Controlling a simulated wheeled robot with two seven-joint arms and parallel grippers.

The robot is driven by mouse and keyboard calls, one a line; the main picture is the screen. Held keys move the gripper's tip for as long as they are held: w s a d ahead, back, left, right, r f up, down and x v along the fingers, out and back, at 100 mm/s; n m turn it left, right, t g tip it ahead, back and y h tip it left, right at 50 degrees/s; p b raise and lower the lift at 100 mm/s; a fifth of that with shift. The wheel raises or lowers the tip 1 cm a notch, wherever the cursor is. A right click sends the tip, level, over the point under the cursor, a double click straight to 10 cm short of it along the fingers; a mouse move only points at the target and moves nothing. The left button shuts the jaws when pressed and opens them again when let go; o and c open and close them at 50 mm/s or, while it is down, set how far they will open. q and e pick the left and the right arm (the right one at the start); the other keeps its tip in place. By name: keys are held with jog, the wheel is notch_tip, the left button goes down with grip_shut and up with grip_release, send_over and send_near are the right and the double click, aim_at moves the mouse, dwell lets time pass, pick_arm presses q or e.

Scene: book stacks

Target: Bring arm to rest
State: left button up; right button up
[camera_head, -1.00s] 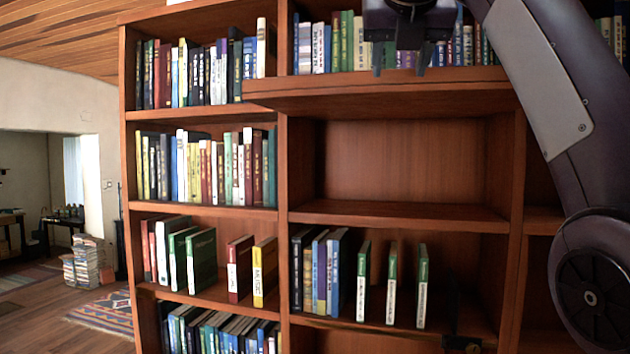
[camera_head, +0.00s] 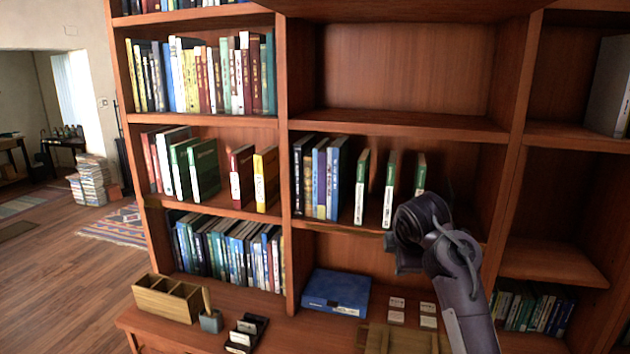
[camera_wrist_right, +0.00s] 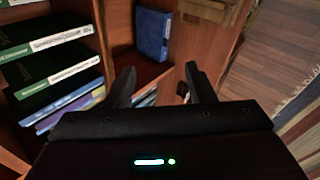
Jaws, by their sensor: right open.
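My right arm (camera_head: 465,300) comes up from the bottom right in the head view, in front of the bookcase's lower shelves. Its rounded dark end covers part of the shelf with the upright green books. Its fingers cannot be made out there. In the right wrist view my right gripper (camera_wrist_right: 163,82) is open, its two dark fingers apart with nothing between them. My left gripper is in neither view.
The bookcase shelves (camera_head: 405,124) stand close to my right arm. Green books (camera_head: 390,190) are beside the arm's end. A blue box (camera_head: 336,291), small cards (camera_head: 397,303), a wooden organizer (camera_head: 168,298) and a pen cup (camera_head: 211,321) sit on the desk ledge. Open floor (camera_head: 55,270) lies left.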

jog(key=s+d+f+m+g, duration=0.1)
jog(key=s+f+m, duration=0.4)
jog(key=s+f, duration=0.7)
jog(key=s+f+m+g, duration=0.2)
jog(key=s+f+m, duration=0.3)
jog(key=s, duration=0.7)
jog(key=s+f+m+g, duration=0.1)
jog(key=s+f+m, duration=0.45)
jog(key=s, duration=0.75)
notch_tip(320, 180, down, 38)
jog(key=s+f+g+b, duration=0.1)
jog(key=s+b, duration=0.1)
jog(key=b, duration=0.6)
jog(key=s+d+f+b, duration=0.2)
jog(key=s+f, duration=0.7)
jog(key=f, duration=0.2)
jog(key=s+d+f+g+b, duration=0.1)
jog(key=s+d+f+b, duration=0.1)
jog(key=s+f, duration=0.8)
jog(key=shift+s+f+n+g+y+b, duration=0.2)
jog(key=shift+f+n+g+y+b, duration=0.15)
jog(key=shift+f+b, duration=0.5)
jog(key=shift+f, duration=0.1)
